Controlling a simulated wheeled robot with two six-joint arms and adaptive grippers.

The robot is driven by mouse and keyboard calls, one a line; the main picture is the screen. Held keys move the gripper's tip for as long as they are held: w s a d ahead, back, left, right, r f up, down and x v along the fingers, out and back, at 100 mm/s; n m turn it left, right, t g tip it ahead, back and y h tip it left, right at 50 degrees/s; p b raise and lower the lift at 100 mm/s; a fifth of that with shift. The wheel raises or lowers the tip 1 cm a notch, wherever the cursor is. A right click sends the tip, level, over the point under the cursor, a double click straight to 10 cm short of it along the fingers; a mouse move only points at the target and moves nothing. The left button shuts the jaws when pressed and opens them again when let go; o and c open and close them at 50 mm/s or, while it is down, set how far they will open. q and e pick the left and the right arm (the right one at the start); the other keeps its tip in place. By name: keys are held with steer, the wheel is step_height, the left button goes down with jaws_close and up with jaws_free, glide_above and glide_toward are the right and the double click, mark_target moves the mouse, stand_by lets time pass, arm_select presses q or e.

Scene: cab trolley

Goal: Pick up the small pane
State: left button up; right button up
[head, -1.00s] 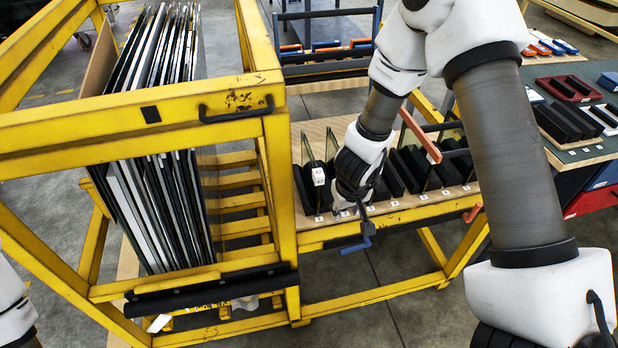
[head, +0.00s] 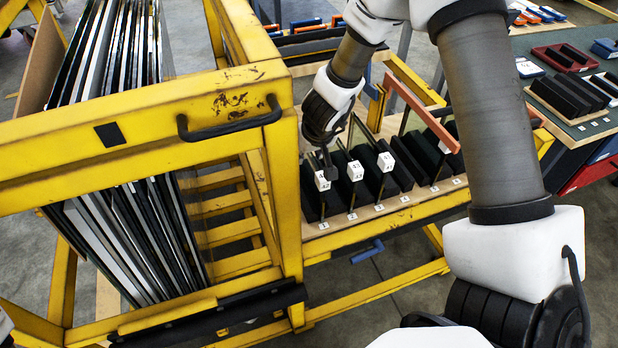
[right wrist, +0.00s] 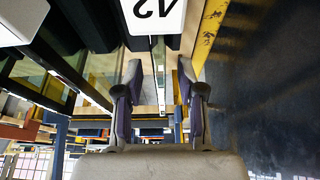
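Small glass panes stand upright in black slotted holders on the wooden shelf of the yellow trolley. Three white tags show there: tag 42 (head: 322,181) at slot 1, another tag (head: 355,171) at slot 2 and a third tag (head: 385,162) at slot 3. My right gripper (head: 326,165) is just above and behind tag 42. In the right wrist view its two fingers (right wrist: 160,88) are apart, with tag 42 (right wrist: 155,15) upside down just beyond them. A thin upright edge shows between the fingers; I cannot tell whether they touch it. My left gripper is out of view.
A yellow rack (head: 150,142) full of large panes stands close on the left, its post beside slot 1. An orange bar (head: 422,115) crosses above the right slots. A side table (head: 590,128) with black blocks stands at the right.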

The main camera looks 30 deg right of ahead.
mark_target(309, 174)
steer(key=shift+x, duration=1.2)
steer(key=shift+r, duration=0.15)
steer(key=shift+s, duration=0.15)
jaws_close()
